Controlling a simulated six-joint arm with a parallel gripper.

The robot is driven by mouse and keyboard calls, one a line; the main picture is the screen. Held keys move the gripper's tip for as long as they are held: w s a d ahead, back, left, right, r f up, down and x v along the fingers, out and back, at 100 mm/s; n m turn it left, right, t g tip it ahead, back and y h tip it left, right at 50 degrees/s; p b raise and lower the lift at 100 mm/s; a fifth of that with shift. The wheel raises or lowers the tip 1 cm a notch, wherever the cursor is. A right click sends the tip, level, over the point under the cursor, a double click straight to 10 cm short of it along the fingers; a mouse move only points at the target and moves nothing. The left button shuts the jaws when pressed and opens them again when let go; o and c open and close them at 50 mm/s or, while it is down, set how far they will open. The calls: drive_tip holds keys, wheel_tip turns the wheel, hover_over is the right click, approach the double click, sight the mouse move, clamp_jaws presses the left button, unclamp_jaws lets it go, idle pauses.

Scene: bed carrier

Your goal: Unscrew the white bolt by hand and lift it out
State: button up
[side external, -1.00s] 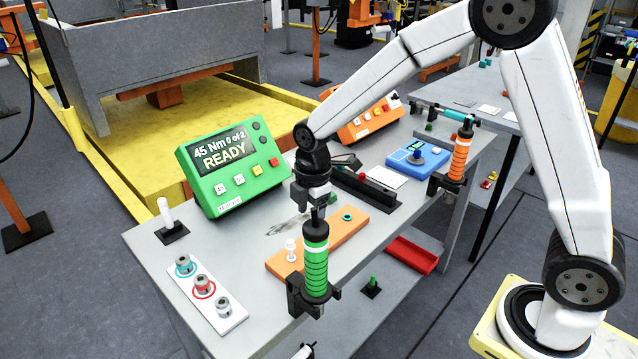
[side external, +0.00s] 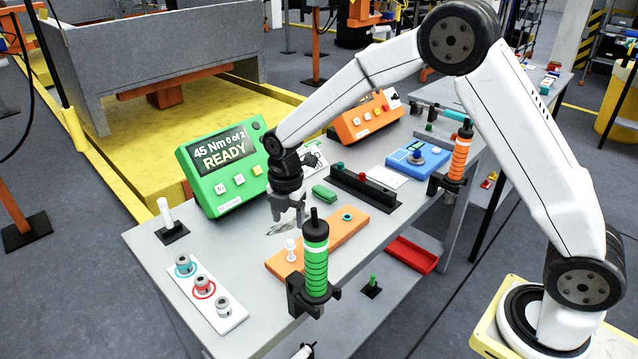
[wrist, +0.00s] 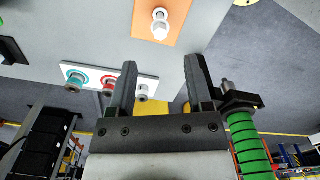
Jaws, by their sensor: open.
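The white bolt (side external: 291,246) stands upright in the near-left end of the orange plate (side external: 333,235) on the grey bench. It also shows in the wrist view (wrist: 160,24), near the top centre, seated in the orange plate. My gripper (side external: 287,216) is open and empty, above and slightly behind the bolt in the side view. In the wrist view its two fingers (wrist: 160,64) are spread apart, with the bolt beyond their tips and not between them.
A green-banded tool (side external: 315,262) stands upright close to the right of the bolt. A white strip with several sockets (side external: 230,321) lies at front left. A green control box (side external: 225,170) reads READY behind. A green block (side external: 323,194) lies right of my gripper.

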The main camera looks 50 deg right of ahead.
sight(290, 241)
drive_tip(key=shift+f, duration=3.2)
clamp_jaws()
drive_tip(key=c, duration=0.7)
unclamp_jaws()
drive_tip(key=shift+c, duration=0.2)
clamp_jaws()
drive_tip(key=shift+r, duration=0.3)
drive_tip(key=shift+r, duration=3.4)
